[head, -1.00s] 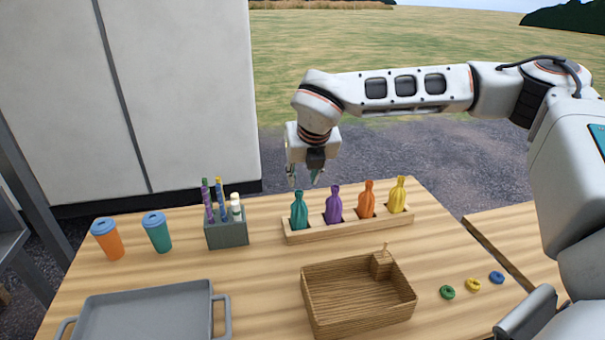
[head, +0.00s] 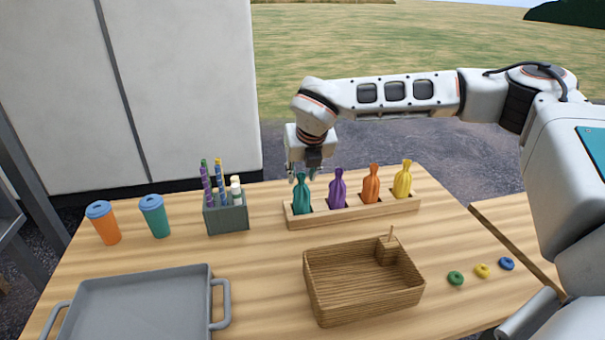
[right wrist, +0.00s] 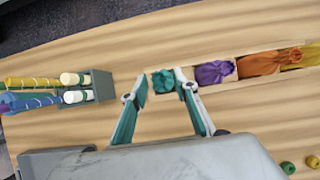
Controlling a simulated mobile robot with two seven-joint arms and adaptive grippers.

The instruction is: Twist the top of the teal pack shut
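The teal pack (head: 302,196) stands upright in the leftmost slot of a wooden rack (head: 350,213), its narrow top pointing up. My right gripper (head: 304,171) is open directly over that top, its fingertips pointing down at about the neck's height. In the right wrist view the teal pack (right wrist: 163,82) shows between the two spread fingers of the right gripper (right wrist: 160,84), nearer the right finger. I cannot tell whether either finger touches it. My left gripper is not in view.
Purple (head: 338,188), orange (head: 371,184) and yellow (head: 402,180) packs stand right of the teal one. A grey holder (head: 226,220) with sticks is to the left. A wooden basket (head: 350,305), a grey tray (head: 140,305) and two lidded cups (head: 154,217) share the table.

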